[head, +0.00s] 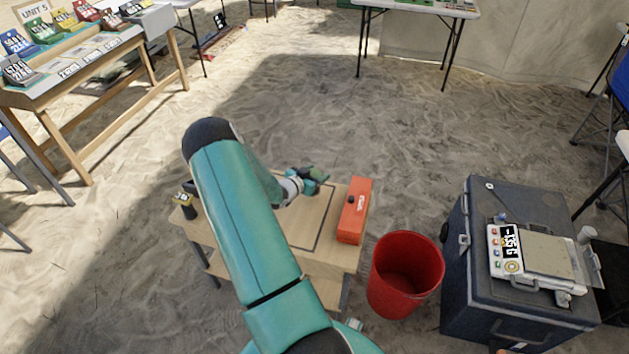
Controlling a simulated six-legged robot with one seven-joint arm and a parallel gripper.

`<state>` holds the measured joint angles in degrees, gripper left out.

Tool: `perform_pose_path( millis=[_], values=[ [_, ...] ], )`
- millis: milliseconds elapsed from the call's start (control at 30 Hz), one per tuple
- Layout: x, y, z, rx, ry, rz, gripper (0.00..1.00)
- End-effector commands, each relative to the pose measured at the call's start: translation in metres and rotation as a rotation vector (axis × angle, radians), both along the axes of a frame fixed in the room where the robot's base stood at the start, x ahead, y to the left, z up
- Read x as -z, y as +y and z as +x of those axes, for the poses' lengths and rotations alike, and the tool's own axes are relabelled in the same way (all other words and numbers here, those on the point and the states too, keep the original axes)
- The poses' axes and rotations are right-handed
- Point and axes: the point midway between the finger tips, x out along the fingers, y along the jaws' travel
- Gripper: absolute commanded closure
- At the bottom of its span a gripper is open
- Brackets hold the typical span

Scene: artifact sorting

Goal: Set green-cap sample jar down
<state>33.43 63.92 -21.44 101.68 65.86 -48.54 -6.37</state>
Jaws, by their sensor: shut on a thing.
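My gripper (308,182) is at the end of my teal arm, over the small wooden table (311,258). It is shut on the green-cap sample jar, of which at most a dark green patch shows at the fingers. The jar's body is hidden by the gripper, and I cannot tell whether it touches the tabletop. A dark rectangular outline is marked on the tabletop around and below the gripper.
An orange box (353,213) lies at the table's right end. A small dark container with a yellow label (187,206) stands at its left. A red bucket (404,274) and a dark case (468,260) bearing a scale (545,258) stand to the right. Sand lies open behind.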

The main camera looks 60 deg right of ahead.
Motion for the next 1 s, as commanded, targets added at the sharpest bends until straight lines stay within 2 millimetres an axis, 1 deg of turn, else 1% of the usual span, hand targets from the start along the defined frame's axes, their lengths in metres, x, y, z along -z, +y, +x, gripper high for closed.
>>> perform_pose_path(
  millis=[133,300,700,733,800,833,1000],
  values=[
    [0.010,-0.004,0.007,0.001,0.001,-0.001,0.76],
    [0.035,-0.004,0.006,0.001,0.001,0.000,0.76],
    [0.041,-0.004,0.006,0.001,0.001,-0.001,0.76],
    [0.041,-0.003,0.006,0.001,0.000,0.000,0.38],
    [0.041,-0.004,0.006,0.001,0.000,0.000,0.25],
    [0.041,-0.003,0.006,0.001,0.000,0.000,0.22],
    [0.041,-0.004,0.006,0.001,0.001,-0.001,0.22]
  ],
)
